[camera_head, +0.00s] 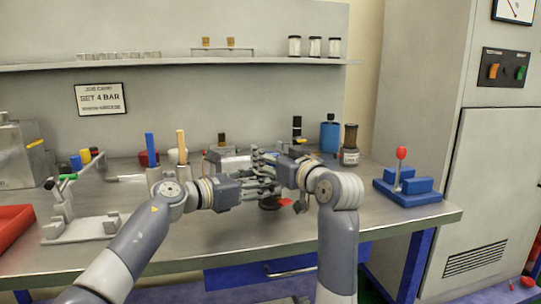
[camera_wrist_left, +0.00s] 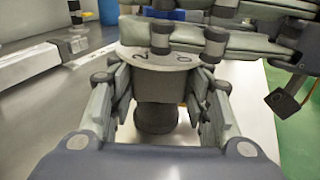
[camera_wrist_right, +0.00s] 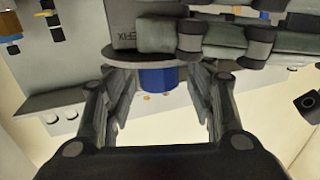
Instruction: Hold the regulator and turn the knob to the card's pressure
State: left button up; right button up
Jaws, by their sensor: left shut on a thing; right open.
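The job card (camera_head: 100,98) on the back wall reads "SET 4 BAR". My left gripper (camera_head: 264,188) is shut on the grey round body of the regulator (camera_wrist_left: 158,62); the digits 2 and 0 show on its top in the left wrist view. My right gripper (camera_head: 270,160) is open, close against the left one. In the right wrist view a blue knob (camera_wrist_right: 157,79) lies between its spread fingers, under a dark disc. I cannot tell whether the fingers touch the knob. In the head view both grippers hide most of the regulator, and its pointer cannot be read.
A red tray (camera_head: 14,226) and a grey stand with a green lever (camera_head: 80,228) are at the left. A blue fixture with a red-knobbed lever (camera_head: 408,188) stands at the right. A blue bottle (camera_head: 329,136) and a dark cylinder (camera_head: 350,140) stand behind the grippers.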

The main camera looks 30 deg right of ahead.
jog(key=c, duration=1.1)
jog(key=shift+w+a+f+m+h, duration=0.1)
jog(key=shift+m+h, duration=0.2)
jog(key=shift+h, duration=0.2)
jog(key=m+h, duration=0.2)
jog(key=h, duration=0.1)
jog(key=shift+h, duration=0.3)
jog(key=shift+m+g+h, duration=0.7)
jog(key=shift+m+h, duration=0.35)
jog(key=shift+h, duration=0.35)
jog(key=shift+m+g+h, duration=0.7)
jog(key=shift+m+h, duration=0.35)
jog(key=shift+h, duration=0.35)
